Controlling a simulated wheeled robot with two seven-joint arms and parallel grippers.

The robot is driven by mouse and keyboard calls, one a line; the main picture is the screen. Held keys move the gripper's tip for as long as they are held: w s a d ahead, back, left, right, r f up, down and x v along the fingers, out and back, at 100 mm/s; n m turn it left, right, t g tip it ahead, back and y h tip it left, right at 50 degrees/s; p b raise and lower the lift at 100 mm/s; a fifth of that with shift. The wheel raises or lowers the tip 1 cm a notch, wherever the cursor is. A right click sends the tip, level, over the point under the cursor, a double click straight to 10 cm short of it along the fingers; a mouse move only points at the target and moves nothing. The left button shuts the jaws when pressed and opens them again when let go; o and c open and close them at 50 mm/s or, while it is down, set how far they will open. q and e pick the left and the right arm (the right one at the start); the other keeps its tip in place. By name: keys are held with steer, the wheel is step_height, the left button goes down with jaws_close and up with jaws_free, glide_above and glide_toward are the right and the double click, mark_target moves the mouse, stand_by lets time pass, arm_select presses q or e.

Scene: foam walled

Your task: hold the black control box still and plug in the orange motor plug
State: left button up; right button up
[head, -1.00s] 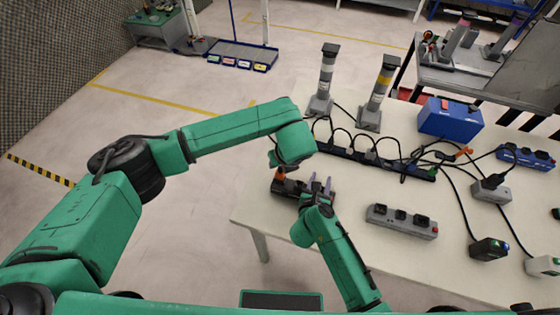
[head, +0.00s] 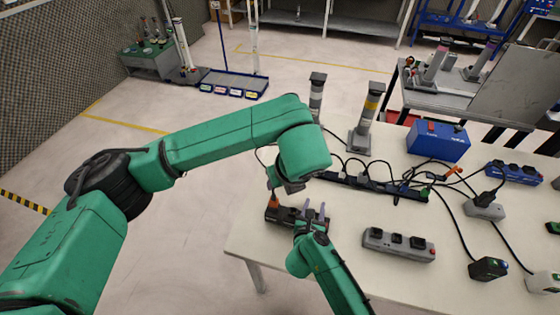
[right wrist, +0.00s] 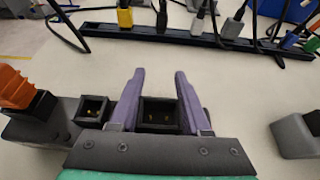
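The black control box (head: 288,216) lies near the table's left edge in the head view. My right gripper (head: 314,212) has its two fingers on either side of one socket block of the box, seeming to touch it. The right wrist view shows this grip (right wrist: 160,98), with another open socket (right wrist: 93,108) to its left. The orange motor plug (head: 273,200) is at the box's left end, also visible in the right wrist view (right wrist: 15,88); how deep it sits is unclear. My left gripper (head: 271,183) is just above the plug, its fingers mostly hidden by my arm.
A grey socket strip (head: 398,244) lies right of the box. A long black strip (head: 375,184) with several plugs and cables runs behind. A blue case (head: 438,141) and signal posts (head: 366,118) stand at the back.

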steer(key=o, duration=0.5)
